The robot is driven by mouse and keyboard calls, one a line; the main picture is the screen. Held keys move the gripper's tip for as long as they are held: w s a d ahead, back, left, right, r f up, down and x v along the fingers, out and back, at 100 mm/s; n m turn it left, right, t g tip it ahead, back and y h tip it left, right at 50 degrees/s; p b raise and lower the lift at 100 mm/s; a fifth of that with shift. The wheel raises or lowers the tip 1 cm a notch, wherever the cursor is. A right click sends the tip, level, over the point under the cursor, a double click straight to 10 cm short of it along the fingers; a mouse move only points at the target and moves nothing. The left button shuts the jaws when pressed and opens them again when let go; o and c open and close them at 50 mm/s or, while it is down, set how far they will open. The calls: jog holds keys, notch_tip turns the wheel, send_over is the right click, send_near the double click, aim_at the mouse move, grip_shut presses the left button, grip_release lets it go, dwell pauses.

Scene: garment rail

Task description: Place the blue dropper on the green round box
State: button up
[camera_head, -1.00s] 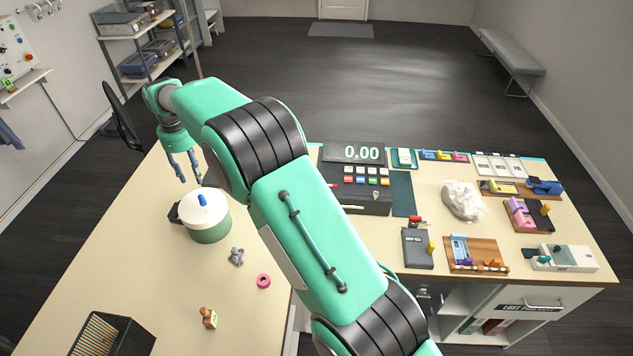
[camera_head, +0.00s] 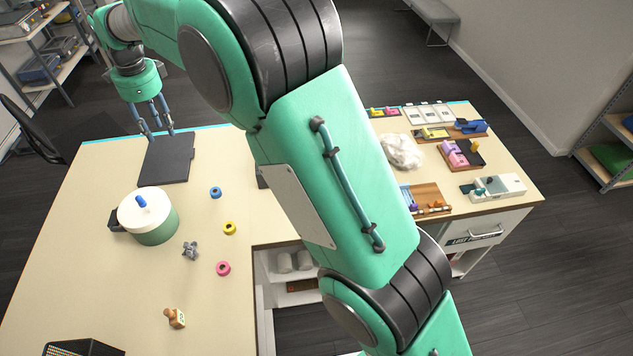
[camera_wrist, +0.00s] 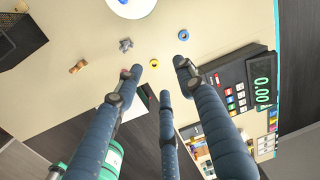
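The green round box (camera_head: 156,236), with a white lid and a dark side handle, stands on the left part of the table. A small blue piece (camera_head: 141,202) that looks like the blue dropper is upright on its lid; I cannot tell it apart from a lid knob. My gripper (camera_head: 155,128) is beyond the box, near the table's back edge, apart from it. In the wrist view my gripper (camera_wrist: 160,76) has its three fingers spread with nothing between them. The white lid (camera_wrist: 131,6) is cut off at the top there.
A black mesh basket (camera_head: 85,348) is at front left. My arm hides the table's middle.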

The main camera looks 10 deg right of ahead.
jog(key=s+d+r+n+t, duration=0.15)
jog(key=s+d+r, duration=0.3)
jog(key=d, duration=0.65)
jog(key=s+d+r+n, duration=0.35)
jog(key=d+r, duration=0.25)
jog(key=d, duration=0.5)
jog(key=s+d+r+n+t, duration=0.15)
jog(key=s+d+r, duration=0.35)
jog(key=d, duration=0.6)
jog(key=s+d+f+n, duration=0.3)
jog(key=s+d, duration=0.6)
jog(key=s, duration=0.4)
jog(key=s+d+f+n+t, duration=0.1)
jog(key=s+d+f+n, duration=0.2)
jog(key=s+d, duration=0.7)
jog(key=s+n, duration=0.2)
jog(key=s, duration=0.1)
jog(key=shift+s+d+f+t+h, duration=0.15)
jog(key=shift+s+t+h, duration=0.15)
jog(key=shift+s+h, duration=0.1)
notch_tip(320, 180, down, 18)
jog(key=b, duration=1.8)
jog(key=shift+f, duration=0.2)
